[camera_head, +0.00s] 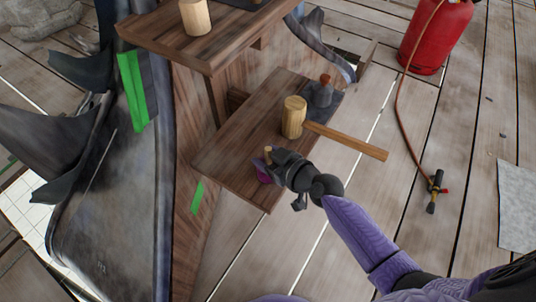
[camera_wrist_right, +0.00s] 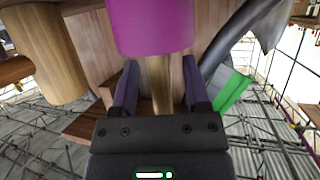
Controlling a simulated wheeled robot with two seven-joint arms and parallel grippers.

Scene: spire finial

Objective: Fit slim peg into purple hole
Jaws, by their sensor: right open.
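The slim peg (camera_head: 267,151) is a pale wooden rod near the front end of the lower wooden shelf. The purple piece (camera_head: 263,176) sits just below it, partly hidden by my gripper. In the right wrist view the purple piece (camera_wrist_right: 152,25) is a wide cylinder at the top. The slim peg (camera_wrist_right: 160,85) runs straight from its edge between my fingers. The hole is hidden, so how deep the peg sits cannot be told. My right gripper (camera_head: 272,161) is open, with a finger on each side of the peg. My left gripper is out of view.
A wooden mallet (camera_head: 294,117) lies on the lower shelf (camera_head: 225,158), its handle over the right edge. A grey metal piece (camera_head: 321,94) stands behind it. A thick wooden cylinder (camera_head: 195,17) stands on the upper shelf. A red tank (camera_head: 437,35) with a hose stands right.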

